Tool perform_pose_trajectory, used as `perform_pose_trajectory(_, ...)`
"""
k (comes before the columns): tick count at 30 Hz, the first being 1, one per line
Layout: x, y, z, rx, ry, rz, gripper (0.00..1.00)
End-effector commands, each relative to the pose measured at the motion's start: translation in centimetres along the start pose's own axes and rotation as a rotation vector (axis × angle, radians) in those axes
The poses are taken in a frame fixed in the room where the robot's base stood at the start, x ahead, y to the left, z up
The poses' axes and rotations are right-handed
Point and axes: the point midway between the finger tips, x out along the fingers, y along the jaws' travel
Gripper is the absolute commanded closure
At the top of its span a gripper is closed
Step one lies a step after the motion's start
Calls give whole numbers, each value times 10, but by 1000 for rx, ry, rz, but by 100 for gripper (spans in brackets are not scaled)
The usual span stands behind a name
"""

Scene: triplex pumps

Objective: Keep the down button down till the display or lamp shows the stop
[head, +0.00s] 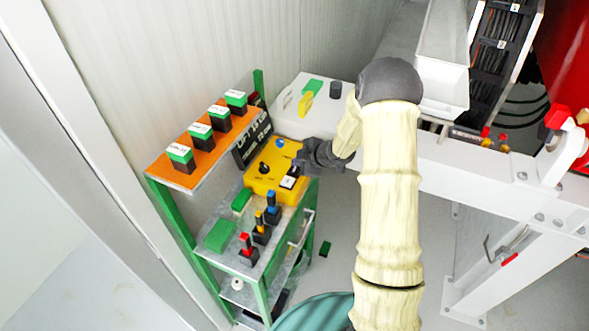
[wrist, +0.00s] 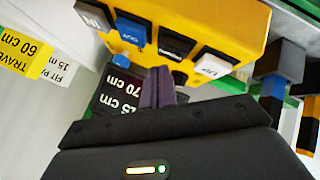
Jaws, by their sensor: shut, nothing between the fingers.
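A yellow control box (head: 262,187) stands on the green-framed shelf unit; it also fills the top of the wrist view (wrist: 228,22). It carries a blue button (wrist: 130,32), a black-labelled control (wrist: 176,46) and a white-labelled one (wrist: 213,64). The labels are too small or turned to read surely, so I cannot tell which is the down button. My gripper (head: 300,160) is shut and empty, its fingertips (wrist: 162,76) at the box's edge beside the black-labelled control. Whether they touch a button is unclear. A black display board (head: 252,140) with white "15 cm" and "70 cm" text stands behind the box. No lit lamp shows.
Several green-and-black blocks (head: 199,132) stand on the orange upper shelf. Red, yellow and blue handled tools (head: 248,250) stand in front of the box. A white machine frame (head: 480,172) lies to the right. Floor right of the shelf is mostly clear.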

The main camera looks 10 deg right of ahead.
Motion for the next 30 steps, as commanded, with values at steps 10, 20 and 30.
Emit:
perform_pose_trajectory(10,0,0,0,0,0,0,100)
perform_pose_trajectory(20,0,0,0,0,0,0,100)
perform_pose_trajectory(30,6,-4,5,1,0,0,100)
